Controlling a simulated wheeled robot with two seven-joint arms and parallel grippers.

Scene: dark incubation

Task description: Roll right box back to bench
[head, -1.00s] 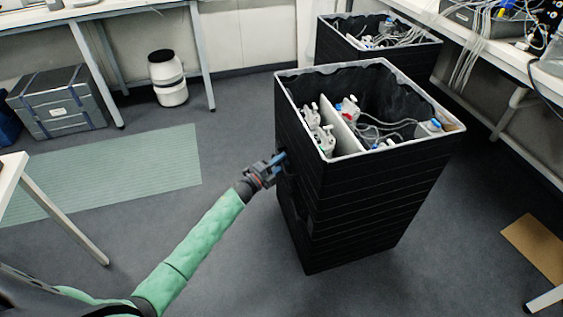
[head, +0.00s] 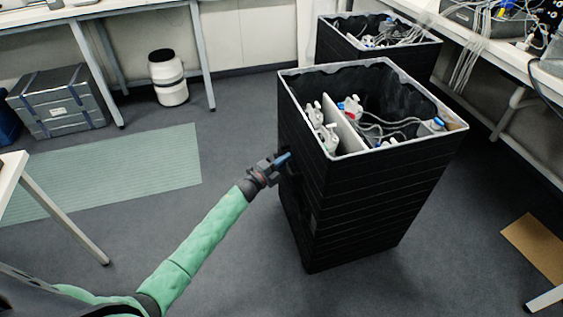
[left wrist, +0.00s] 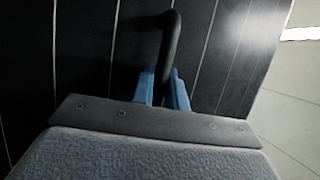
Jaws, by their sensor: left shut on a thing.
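The nearer tall black box (head: 375,200) stands on the floor right of centre, open at the top with a pale rim. White bottles, a divider and grey tubing show inside it. My left gripper (head: 283,160) is at the box's left side. In the left wrist view its blue fingers (left wrist: 163,92) are shut on a black bar handle (left wrist: 170,50) on the ribbed black wall. A second black box (head: 425,55) with tubing in it stands behind the first. My right gripper is not in view.
A bench (head: 540,75) with cables runs along the right. A grey case (head: 58,103) and a white drum (head: 168,78) stand at the back left. A green mat (head: 110,170) lies on the left floor, and a brown board (head: 535,248) lies at the right. Floor left of the box is clear.

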